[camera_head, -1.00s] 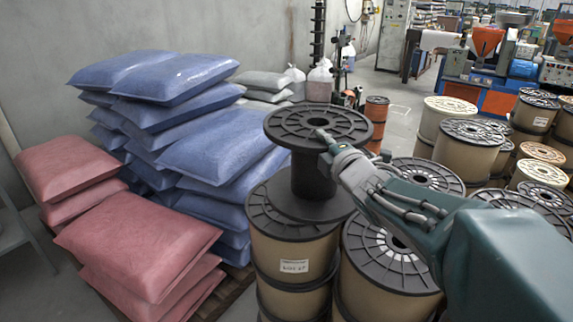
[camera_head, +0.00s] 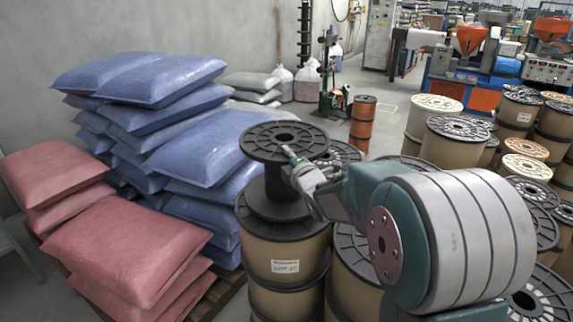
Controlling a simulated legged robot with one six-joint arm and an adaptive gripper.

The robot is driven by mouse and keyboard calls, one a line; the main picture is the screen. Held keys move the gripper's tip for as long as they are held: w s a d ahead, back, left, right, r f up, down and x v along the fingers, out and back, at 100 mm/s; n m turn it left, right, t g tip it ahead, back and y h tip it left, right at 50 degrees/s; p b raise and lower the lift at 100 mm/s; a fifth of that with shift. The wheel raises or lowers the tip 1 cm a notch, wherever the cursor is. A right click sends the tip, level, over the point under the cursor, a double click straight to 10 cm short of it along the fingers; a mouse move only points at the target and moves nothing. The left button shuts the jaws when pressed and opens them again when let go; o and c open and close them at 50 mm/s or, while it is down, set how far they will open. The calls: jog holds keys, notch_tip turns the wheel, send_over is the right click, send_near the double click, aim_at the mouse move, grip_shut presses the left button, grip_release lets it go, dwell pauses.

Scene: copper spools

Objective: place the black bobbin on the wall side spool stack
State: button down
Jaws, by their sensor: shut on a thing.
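The black bobbin (camera_head: 268,146) stands upright over a stack of tan spools with black flanges, the wall side spool stack (camera_head: 286,248), which has a white label on its front. The bobbin's lower end appears at the stack's top flange. I cannot tell whether it rests there or hangs just above. My gripper (camera_head: 296,168) reaches in from the right and is shut on the bobbin at its upper flange. The fingertips are partly hidden by the flange and the gripper body.
Blue sacks (camera_head: 215,145) and red sacks (camera_head: 125,245) are piled close on the left. More tan spools (camera_head: 455,141) stand to the right. A copper spool (camera_head: 363,122) stands behind. My arm hides part of the neighbouring spools.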

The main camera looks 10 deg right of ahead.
jog(key=shift+f, duration=1.3)
jog(key=c, duration=0.6)
grip_release()
jog(key=shift+s, duration=0.1)
jog(key=s+d+m+g+h, duration=0.25)
jog(key=s+m, duration=0.35)
jog(key=s, duration=0.5)
jog(key=s+d+m+g+h, duration=0.2)
jog(key=s+m+g+h, duration=0.15)
jog(key=s+m, duration=0.45)
jog(key=s+a+m+g, duration=0.1)
jog(key=s+m+g, duration=0.1)
jog(key=s, duration=0.4)
jog(key=s+a+f+m+g+y, duration=0.1)
jog(key=s+m+g, duration=0.1)
jog(key=s, duration=0.4)
jog(key=s+a+f+m+g+y, duration=0.1)
jog(key=s+a+m+g, duration=0.1)
jog(key=s, duration=0.4)
jog(key=shift+s+m, duration=0.3)
jog(key=shift+s, duration=0.05)
